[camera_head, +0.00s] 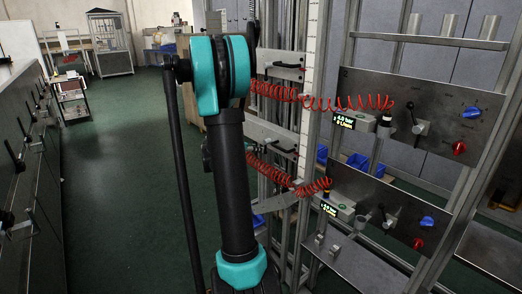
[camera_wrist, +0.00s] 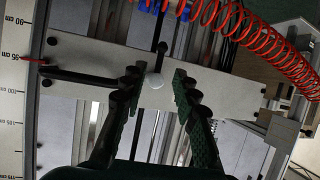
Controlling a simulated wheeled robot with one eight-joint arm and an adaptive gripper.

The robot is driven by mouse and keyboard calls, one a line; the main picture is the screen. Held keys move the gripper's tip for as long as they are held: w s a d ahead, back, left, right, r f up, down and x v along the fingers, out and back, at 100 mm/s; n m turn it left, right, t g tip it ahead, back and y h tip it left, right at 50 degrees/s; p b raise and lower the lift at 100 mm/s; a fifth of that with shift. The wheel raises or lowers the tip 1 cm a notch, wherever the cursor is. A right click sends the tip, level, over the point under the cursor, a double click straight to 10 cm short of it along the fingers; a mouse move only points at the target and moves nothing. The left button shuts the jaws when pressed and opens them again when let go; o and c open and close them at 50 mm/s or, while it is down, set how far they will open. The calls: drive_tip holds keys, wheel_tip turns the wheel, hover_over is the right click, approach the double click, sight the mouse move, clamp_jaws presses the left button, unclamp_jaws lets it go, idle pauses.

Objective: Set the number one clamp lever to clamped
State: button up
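In the wrist view my gripper (camera_wrist: 157,74) is open, its two dark ridged fingers apart. The lever is in front of a light metal plate (camera_wrist: 215,92). No number is readable on it, and I cannot tell whether it is clamped. In the head view my arm hides my gripper. Two metal plates, an upper one (camera_head: 274,57) and a lower one (camera_head: 262,131), carry dark levers beside a white scale.
A red coiled hose (camera_wrist: 240,22) passes above and right of the fingers. A centimetre scale (camera_wrist: 13,105) stands at left. Metal panels with knobs (camera_head: 440,110) are at right in the head view. A long bench (camera_head: 25,150) lines the left; green floor between is clear.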

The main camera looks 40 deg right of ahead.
drive_tip(key=v, duration=0.5)
drive_tip(key=shift+a+r, duration=0.1)
drive_tip(key=shift+a, duration=0.05)
drive_tip(key=s+a+f+n+y, duration=0.4)
drive_tip(key=s+a, duration=0.4)
drive_tip(key=a, duration=0.2)
drive_tip(key=s+a+f+n+y, duration=0.4)
drive_tip(key=s+a, duration=0.4)
drive_tip(key=a, duration=0.3)
drive_tip(key=s+a+f+n+y, duration=0.4)
drive_tip(key=s+a, duration=0.4)
drive_tip(key=a, duration=0.3)
drive_tip(key=f+n, duration=0.1)
drive_tip(key=n, duration=0.1)
drive_tip(key=shift+a+f+n+t+y, duration=0.25)
drive_tip(key=shift+f+n+t+y, duration=0.05)
drive_tip(key=shift+f+n+t, duration=0.1)
